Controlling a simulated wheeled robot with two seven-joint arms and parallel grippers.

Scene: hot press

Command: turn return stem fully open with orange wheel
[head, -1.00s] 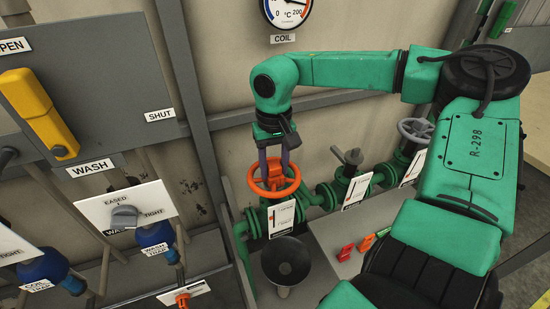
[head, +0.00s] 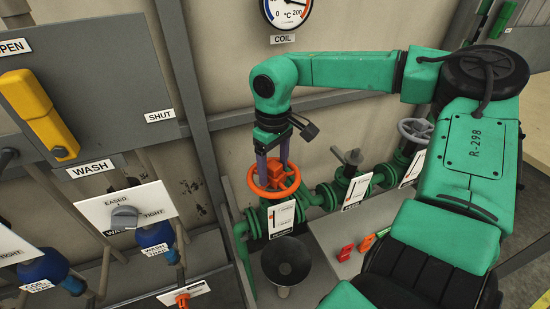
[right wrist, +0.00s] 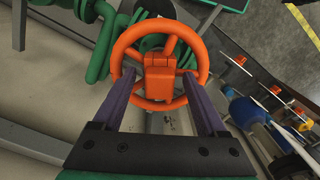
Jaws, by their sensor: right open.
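The orange wheel (head: 260,194) sits on top of the green valve at the left end of a row of green pipework. It fills the middle of the right wrist view (right wrist: 203,58), with a square orange hub and spokes. My right gripper (head: 273,171) points down at the wheel from above. Its two purple fingers (right wrist: 158,78) are open and spread, one on each side of the hub, over the wheel's ring. I cannot tell whether they touch it. The return stem under the wheel is mostly hidden. My left gripper is in no view.
A valve with a grey lever (head: 351,157) and a grey wheel (head: 415,129) stand to the right along the pipes. A black funnel (head: 286,262) is below in front. A panel with a grey knob (head: 124,217) and a yellow handle (head: 40,115) are at left.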

